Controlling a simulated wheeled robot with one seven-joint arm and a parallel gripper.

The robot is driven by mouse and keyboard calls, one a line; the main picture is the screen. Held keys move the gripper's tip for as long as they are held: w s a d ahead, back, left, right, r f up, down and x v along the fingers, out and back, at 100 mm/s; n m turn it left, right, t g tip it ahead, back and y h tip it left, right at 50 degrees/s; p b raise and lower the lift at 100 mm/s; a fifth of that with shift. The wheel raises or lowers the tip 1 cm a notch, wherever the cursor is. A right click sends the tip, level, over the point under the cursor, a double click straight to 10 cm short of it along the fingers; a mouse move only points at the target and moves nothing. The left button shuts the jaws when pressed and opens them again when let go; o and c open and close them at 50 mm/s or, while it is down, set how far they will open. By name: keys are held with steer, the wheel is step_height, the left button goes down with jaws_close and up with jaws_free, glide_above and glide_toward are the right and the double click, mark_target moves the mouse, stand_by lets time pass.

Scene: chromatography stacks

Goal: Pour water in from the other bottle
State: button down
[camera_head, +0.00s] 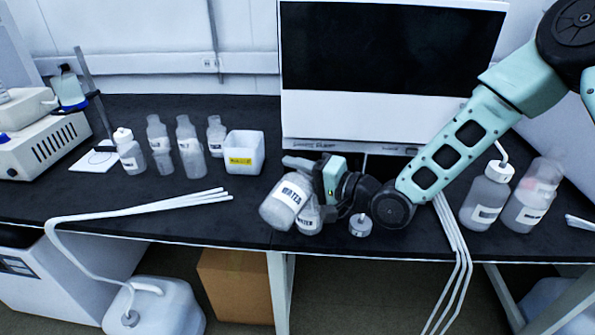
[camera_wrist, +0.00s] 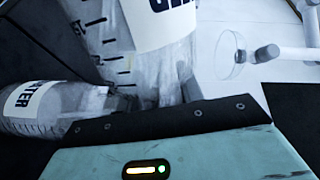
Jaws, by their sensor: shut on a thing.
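My gripper (camera_head: 308,180) is shut on a translucent bottle labelled WATER (camera_head: 283,203), which is strongly tilted at the front of the black bench. In the wrist view the held bottle (camera_wrist: 105,45), with black graduation marks, is between my fingers (camera_wrist: 150,98). The other bottle (camera_wrist: 35,108) shows at the left with its neck toward the held one. I cannot tell whether they touch, where the held bottle's mouth is, or whether water flows.
A small white cap (camera_head: 360,226) lies right of the bottles. A white tub (camera_head: 244,154) and several bottles (camera_head: 188,148) stand to the left. A large white instrument (camera_head: 350,104) stands behind. Two bottles (camera_head: 486,196) (camera_head: 528,205) stand at right. Tubes (camera_head: 150,209) cross the front left.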

steer(key=shift+w+r+m+p, duration=0.1)
steer(key=shift+m+p, duration=0.35)
steer(key=shift+m, duration=0.05)
stand_by(0.5)
steer(key=n, duration=0.2)
steer(key=r+n+b, duration=0.2)
steer(key=n, duration=0.1)
steer(key=shift+s+a+r+n+t, duration=0.1)
steer(key=shift+s+a+n+t, duration=0.05)
steer(key=shift+s+n+t, duration=0.2)
